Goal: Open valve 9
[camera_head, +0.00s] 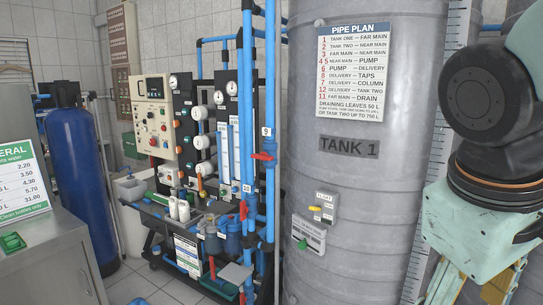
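Valve 9 has a red lever (263,157) on a vertical blue pipe, just left of the big grey tank. A small white tag reading 9 (267,132) sits right above it. The lever lies roughly level, across the pipe, and points left. My arm shows at the right edge, in front of the tank and well apart from the valve. I cannot make out my gripper's fingers in this view.
The grey tank (345,190), marked TANK 1, carries a pipe plan sign (354,72) and a small float box (322,207). Another red valve lever (243,210) is lower on the pipes. The osmosis rack (188,120) stands behind, left. A blue cylinder (80,180) and grey cabinet (50,265) are further left.

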